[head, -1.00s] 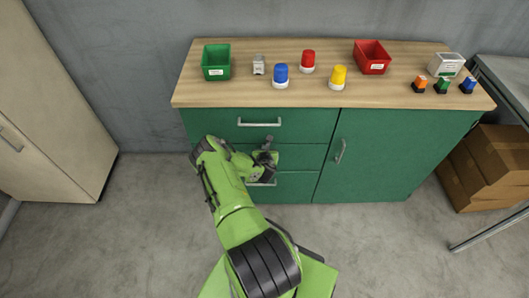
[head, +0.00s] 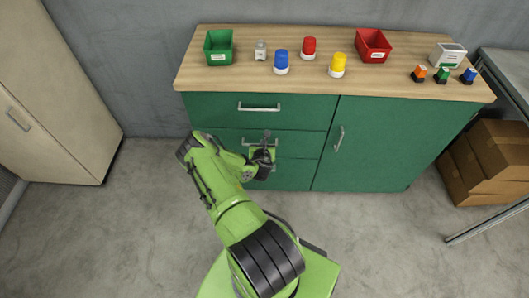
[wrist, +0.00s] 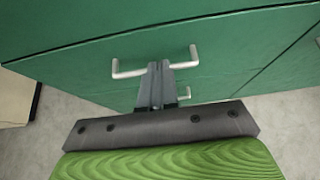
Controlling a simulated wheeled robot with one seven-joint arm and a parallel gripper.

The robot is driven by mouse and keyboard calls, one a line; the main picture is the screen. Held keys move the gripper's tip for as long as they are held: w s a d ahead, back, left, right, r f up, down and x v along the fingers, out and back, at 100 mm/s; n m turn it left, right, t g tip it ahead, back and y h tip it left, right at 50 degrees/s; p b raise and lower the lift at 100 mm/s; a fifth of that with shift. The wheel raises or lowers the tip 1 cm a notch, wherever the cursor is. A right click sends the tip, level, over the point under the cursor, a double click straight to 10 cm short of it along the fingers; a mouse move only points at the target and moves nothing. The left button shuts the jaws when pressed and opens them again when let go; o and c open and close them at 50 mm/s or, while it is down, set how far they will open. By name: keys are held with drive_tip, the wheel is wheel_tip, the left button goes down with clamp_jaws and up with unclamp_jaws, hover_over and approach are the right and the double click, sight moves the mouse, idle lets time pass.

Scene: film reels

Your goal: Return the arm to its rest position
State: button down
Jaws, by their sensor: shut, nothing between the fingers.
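My green arm reaches from the bottom of the head view toward the drawers of the green cabinet (head: 365,150). My gripper (head: 267,137) is in front of the middle drawer, near its handle. In the wrist view my gripper (wrist: 157,68) is shut with nothing between its fingers. Its fingertips appear close to a silver drawer handle (wrist: 125,73), overlapping it in the picture; I cannot tell whether they touch. Another handle (wrist: 184,93) shows lower down. The drawers look closed.
The wooden cabinet top (head: 220,78) bears a green bin (head: 218,48), a red bin (head: 372,46), and several coloured lamps and small items. A beige cabinet (head: 55,110) stands left. A metal table and cardboard boxes (head: 490,160) stand right. The grey floor (head: 400,250) is open.

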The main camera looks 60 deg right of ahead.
drive_tip(key=v, duration=0.6)
drive_tip(key=shift+s+a+b, duration=0.2)
drive_tip(key=shift+s+b, duration=0.05)
drive_tip(key=shift+b, duration=0.1)
drive_tip(key=shift+r, duration=0.1)
